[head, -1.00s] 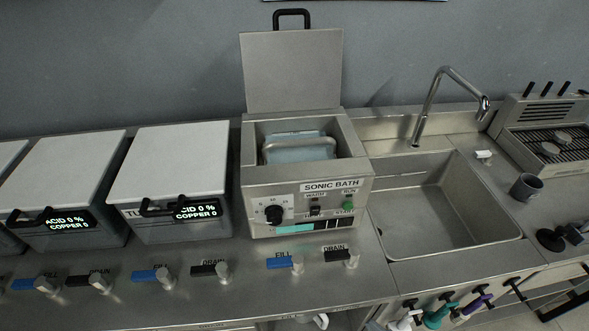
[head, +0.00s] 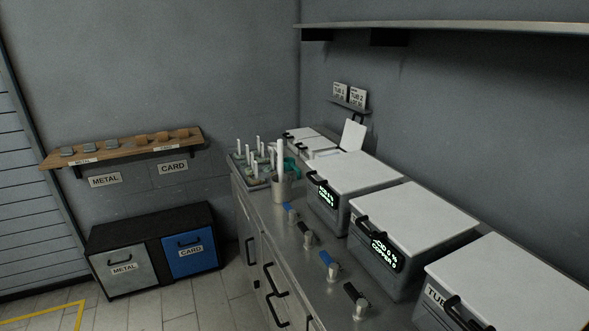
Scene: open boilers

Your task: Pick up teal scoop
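A small teal object (head: 292,164) shows at the far end of the steel counter, partly behind a grey pot (head: 283,188) that holds tall white sticks. It is too small and too hidden for me to tell whether it is the teal scoop. No other teal thing shows now. My gripper is not in view.
Closed tubs with white lids (head: 416,216) line the counter's wall side, with black-and-blue handled valves (head: 328,264) before them. Left of the pot is a tray of white sticks (head: 250,165). Metal (head: 122,268) and card (head: 190,252) bins stand left. Tiled floor (head: 180,300) is free.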

